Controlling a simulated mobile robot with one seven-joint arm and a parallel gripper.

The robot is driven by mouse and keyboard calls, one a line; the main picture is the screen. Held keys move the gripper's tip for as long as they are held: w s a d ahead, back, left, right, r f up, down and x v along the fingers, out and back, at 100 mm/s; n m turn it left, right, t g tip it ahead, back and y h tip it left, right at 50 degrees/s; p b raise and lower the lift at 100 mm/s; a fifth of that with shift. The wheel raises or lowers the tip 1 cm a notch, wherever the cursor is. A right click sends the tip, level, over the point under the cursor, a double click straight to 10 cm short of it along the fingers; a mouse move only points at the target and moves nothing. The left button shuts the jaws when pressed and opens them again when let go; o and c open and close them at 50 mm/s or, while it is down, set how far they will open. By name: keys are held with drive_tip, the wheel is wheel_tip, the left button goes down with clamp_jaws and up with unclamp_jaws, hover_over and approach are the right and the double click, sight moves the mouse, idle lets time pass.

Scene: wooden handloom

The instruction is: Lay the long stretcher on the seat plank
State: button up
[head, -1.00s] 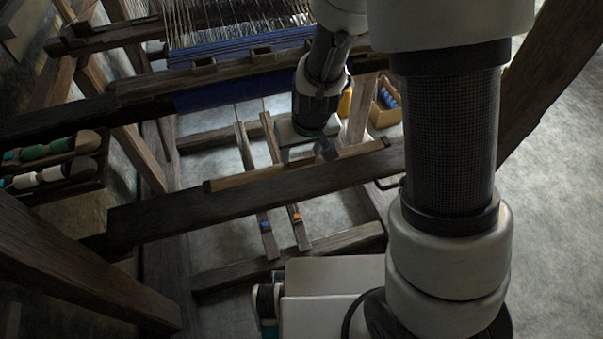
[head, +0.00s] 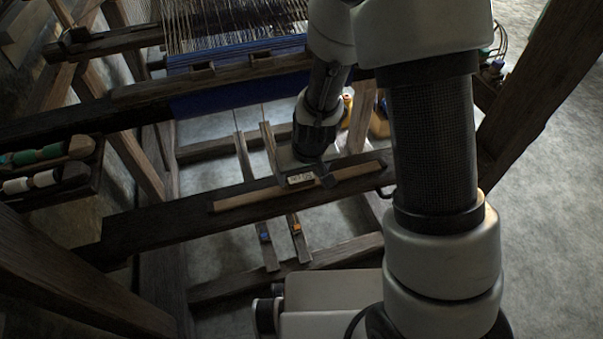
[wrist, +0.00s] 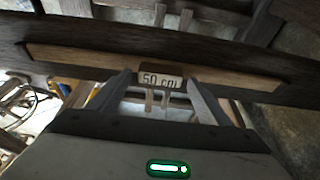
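The long stretcher (head: 245,197) is a light brown wooden bar with a "50 cm" label at its middle, also in the wrist view (wrist: 85,58). It lies lengthwise along the dark seat plank (head: 160,223), within the plank's outline and roughly parallel to it. I cannot tell whether it touches the plank. The plank also shows in the wrist view (wrist: 220,52). My gripper (head: 308,181) is at the stretcher's middle. In the wrist view my fingers (wrist: 160,84) stand on either side of the labelled part, close to it, and appear shut on it.
The loom's blue cloth and warp (head: 225,98) are behind the plank. A rack of thread spools (head: 45,165) is at the left. Treadles (head: 270,245) with blue and orange marks lie below the plank. A slanting loom post (head: 525,95) stands at the right.

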drive_tip(key=shift+r+p, duration=0.35)
drive_tip(key=shift+r, duration=0.25)
drive_tip(key=s+d+r+m+t+p, duration=0.1)
drive_tip(key=s+d+r+p, duration=0.15)
drive_tip(key=r, duration=0.95)
drive_tip(key=s+d+r+p, duration=0.1)
drive_tip(key=s+d+r, duration=0.3)
drive_tip(key=r, duration=0.9)
drive_tip(key=s+d+r+m+t+h, duration=0.1)
drive_tip(key=s+d+r+m, duration=0.1)
drive_tip(key=s+d+r, duration=0.4)
drive_tip(key=s+r, duration=0.2)
drive_tip(key=s, duration=0.2)
drive_tip(key=shift+r, duration=0.25)
